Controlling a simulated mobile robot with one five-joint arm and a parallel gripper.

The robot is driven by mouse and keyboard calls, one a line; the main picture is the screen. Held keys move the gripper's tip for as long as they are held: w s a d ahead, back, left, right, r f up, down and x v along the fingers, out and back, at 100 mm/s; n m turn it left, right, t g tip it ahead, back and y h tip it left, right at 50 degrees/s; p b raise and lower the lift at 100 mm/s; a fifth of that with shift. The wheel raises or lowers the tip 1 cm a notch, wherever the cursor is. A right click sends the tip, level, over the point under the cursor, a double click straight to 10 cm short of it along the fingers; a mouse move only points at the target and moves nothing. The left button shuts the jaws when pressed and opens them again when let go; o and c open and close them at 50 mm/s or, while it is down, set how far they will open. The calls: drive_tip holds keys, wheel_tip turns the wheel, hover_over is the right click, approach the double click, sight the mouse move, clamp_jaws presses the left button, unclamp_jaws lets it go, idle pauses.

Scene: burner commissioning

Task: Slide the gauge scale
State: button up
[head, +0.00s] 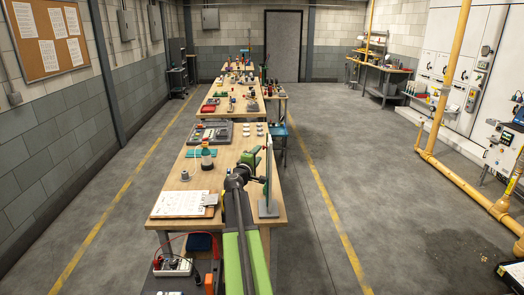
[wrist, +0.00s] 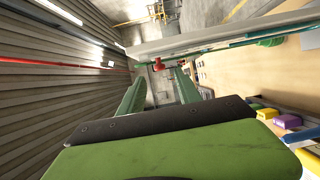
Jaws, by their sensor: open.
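A thin upright panel on a grey foot (head: 268,208) stands at the table's right edge, seen nearly edge-on. I take it for the gauge board, but its scale face is hidden from the head view. In the wrist view a pale board edge (wrist: 230,37) with a green strip along it runs across beyond my fingers. A small red piece (wrist: 158,64) sits at this edge, in line with the gap between my fingers. My gripper (head: 252,156) is just left of the panel; in the wrist view its green fingers (wrist: 160,80) are apart, with nothing clearly held between them.
More benches stand behind. The floor to the right (head: 350,150) is clear.

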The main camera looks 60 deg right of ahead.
drive_tip(key=x, duration=0.5)
drive_tip(key=shift+d, duration=0.15)
clamp_jaws()
idle(1.2)
